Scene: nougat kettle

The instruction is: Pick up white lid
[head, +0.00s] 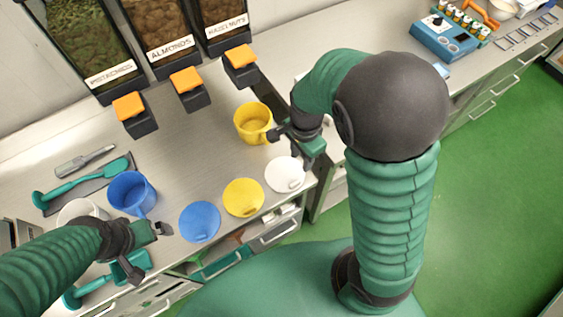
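The white lid (281,172) lies flat near the front edge of the counter, at the right end of a row of lids. My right gripper (290,149) is open, with its fingers spread just behind and above the lid. One finger is close to the yellow cup, the other overlaps the lid's right rim in the picture. I cannot tell whether either touches. My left gripper (147,252) is open and empty at the lower left, by the counter's front edge.
A yellow lid (243,198) and a blue lid (200,222) lie left of the white lid. A yellow cup (252,123) stands behind it, a blue cup (130,192) and a white cup (80,212) further left. Nut dispensers (160,35) line the back.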

